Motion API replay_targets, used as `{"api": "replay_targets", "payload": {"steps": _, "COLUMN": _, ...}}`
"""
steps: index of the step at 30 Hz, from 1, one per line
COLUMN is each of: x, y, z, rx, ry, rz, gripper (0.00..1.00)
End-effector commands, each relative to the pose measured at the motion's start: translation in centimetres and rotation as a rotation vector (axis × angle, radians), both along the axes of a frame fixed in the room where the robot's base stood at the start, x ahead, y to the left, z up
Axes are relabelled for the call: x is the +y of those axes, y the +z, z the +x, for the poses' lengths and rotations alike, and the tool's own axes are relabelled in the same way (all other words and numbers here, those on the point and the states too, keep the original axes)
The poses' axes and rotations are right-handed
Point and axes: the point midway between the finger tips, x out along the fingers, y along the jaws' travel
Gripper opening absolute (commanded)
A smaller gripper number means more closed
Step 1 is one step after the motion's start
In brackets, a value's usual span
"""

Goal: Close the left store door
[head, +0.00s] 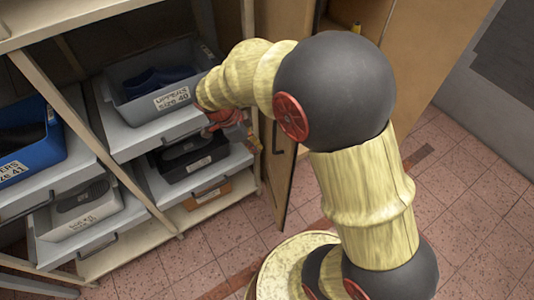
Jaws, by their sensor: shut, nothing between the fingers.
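The left store door (284,182) is a wooden panel seen nearly edge-on, standing open between the shelf unit and my arm. A dark handle shows near its upper part, close to my gripper. My gripper (250,142) is a small red shape at the end of my arm, shut and empty, just left of the door. I cannot tell whether it touches the door. My arm hides the door's top and much of the store's opening.
A wooden shelf unit (82,128) at left holds a grey bin (134,115), a blue bin (52,150), a black box (190,172) and a pale box (85,222). Another wooden panel (435,52) stands at upper right. Tiled floor (480,200) is clear at right.

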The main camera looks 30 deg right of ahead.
Motion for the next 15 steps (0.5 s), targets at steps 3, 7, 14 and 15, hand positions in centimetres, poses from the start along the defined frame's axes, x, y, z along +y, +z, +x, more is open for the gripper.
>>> {"api": "replay_targets", "payload": {"steps": 3, "x": -0.6, "y": -1.8, "z": -0.3, "rx": 0.004, "ry": -0.001, "rz": 0.0, "gripper": 0.0}}
{"api": "replay_targets", "payload": {"steps": 7, "x": -1.5, "y": -4.1, "z": -0.6, "rx": 0.005, "ry": 0.001, "rz": 0.0, "gripper": 0.0}}
{"api": "replay_targets", "payload": {"steps": 14, "x": -3.1, "y": -8.3, "z": -1.0, "rx": 0.005, "ry": 0.002, "rz": 0.0, "gripper": 0.0}}
{"api": "replay_targets", "payload": {"steps": 15, "x": -3.4, "y": -9.0, "z": -1.1, "rx": 0.005, "ry": 0.002, "rz": 0.001, "gripper": 0.0}}
